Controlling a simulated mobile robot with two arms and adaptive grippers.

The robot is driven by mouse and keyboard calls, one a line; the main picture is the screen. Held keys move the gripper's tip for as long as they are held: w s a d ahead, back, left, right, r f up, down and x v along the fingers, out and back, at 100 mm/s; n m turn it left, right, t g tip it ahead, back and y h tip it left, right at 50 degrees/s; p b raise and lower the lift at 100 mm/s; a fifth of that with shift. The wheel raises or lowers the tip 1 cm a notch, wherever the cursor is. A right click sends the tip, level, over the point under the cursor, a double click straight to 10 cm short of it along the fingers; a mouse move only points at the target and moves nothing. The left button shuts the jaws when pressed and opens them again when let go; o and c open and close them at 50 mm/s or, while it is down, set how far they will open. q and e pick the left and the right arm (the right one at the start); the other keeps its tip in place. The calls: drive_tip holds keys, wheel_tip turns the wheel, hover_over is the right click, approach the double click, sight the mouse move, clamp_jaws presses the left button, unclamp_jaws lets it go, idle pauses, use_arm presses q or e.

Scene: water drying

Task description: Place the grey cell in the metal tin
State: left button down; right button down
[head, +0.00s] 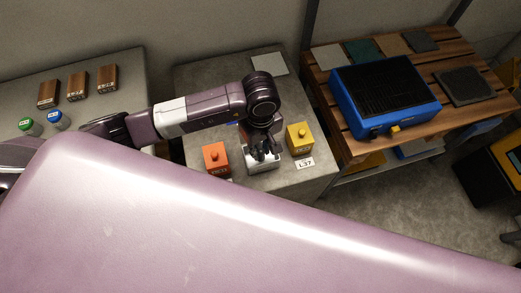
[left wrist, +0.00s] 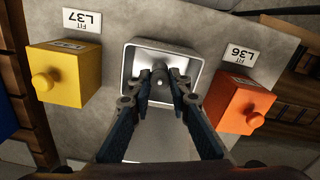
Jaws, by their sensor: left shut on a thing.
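The metal tin (head: 262,166) stands on the grey table between an orange block and a yellow block. Its pale, square rim also shows in the left wrist view (left wrist: 192,62). My left gripper (head: 262,152) points down over the tin. In the left wrist view its two fingers (left wrist: 160,88) are closed around a small grey knob, which appears to belong to the grey cell (left wrist: 160,76). The cell is at the tin's opening; the fingers hide most of it, and I cannot tell whether it touches the bottom. My right gripper is out of view.
The orange block (head: 216,158) and yellow block (head: 300,138) stand close on either side of the tin. A blue device (head: 385,95) sits on a wooden bench at right. Wooden blocks (head: 78,86) and small jars (head: 56,120) are on the left table.

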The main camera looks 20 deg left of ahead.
sight(260, 151)
use_arm(q)
drive_tip(key=shift+f, duration=0.9)
drive_tip(key=c, duration=1.8)
unclamp_jaws()
drive_tip(key=shift+r, duration=0.25)
wheel_tip(260, 151, up, 12)
drive_tip(key=b, duration=0.1)
